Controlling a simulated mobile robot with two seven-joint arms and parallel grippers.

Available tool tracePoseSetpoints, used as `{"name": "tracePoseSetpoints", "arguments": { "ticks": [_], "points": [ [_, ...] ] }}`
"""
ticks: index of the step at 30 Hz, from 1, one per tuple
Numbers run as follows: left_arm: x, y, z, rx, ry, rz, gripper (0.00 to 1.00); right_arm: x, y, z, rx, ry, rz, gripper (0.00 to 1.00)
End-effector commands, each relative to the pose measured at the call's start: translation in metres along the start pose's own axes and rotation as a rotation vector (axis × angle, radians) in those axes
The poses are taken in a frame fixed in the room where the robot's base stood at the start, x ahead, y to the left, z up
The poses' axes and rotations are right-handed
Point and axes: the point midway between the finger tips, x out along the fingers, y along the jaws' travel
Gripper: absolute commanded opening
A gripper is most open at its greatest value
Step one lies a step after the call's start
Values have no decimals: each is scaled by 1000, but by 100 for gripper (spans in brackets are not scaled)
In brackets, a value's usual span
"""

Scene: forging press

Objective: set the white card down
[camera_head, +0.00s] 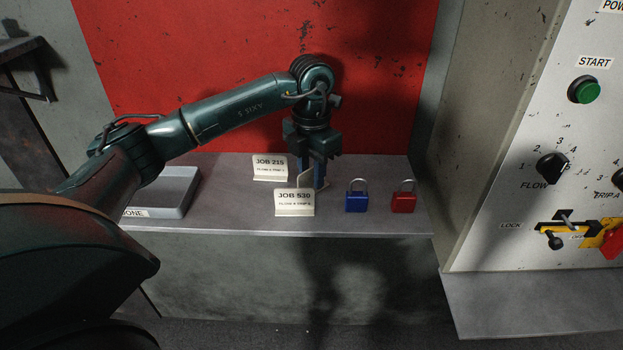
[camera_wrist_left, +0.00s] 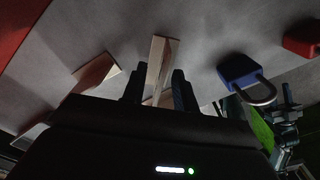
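A white card marked JOB 530 (camera_head: 294,203) stands near the shelf's front edge, left of the blue padlock. A second white card, JOB 215 (camera_head: 269,168), stands behind it to the left. My left gripper (camera_head: 313,180) points down at the JOB 530 card, with its fingers just behind the printed face. In the left wrist view, the fingers (camera_wrist_left: 158,92) lie on either side of this card (camera_wrist_left: 162,55). Whether they press on it is hard to see. The card's underside is hidden. I do not make out my right gripper.
A blue padlock (camera_head: 356,197) and a red padlock (camera_head: 403,197) stand right of the card on the grey shelf (camera_head: 250,220). A grey tray (camera_head: 178,190) is at the left. The control panel (camera_head: 545,120) rises at the right. Bare shelf lies between tray and cards.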

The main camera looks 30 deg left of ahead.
Motion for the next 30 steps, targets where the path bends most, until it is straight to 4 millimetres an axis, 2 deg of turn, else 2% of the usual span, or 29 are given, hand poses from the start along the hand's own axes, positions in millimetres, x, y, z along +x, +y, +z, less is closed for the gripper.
{"name": "tracePoseSetpoints", "arguments": {
  "ticks": [3,9,20,30],
  "points": [
    [7,0,0,0,0,0,29,0,-1,0,9,-2,2,36],
    [7,0,0,0,-1,0,29,1,-2,1,12,-3,2,36],
    [7,0,0,0,-1,0,0,1,-3,1,9,-5,-1,36],
    [6,0,0,0,-1,0,0,0,-2,2,4,-5,-3,36]
  ]
}}
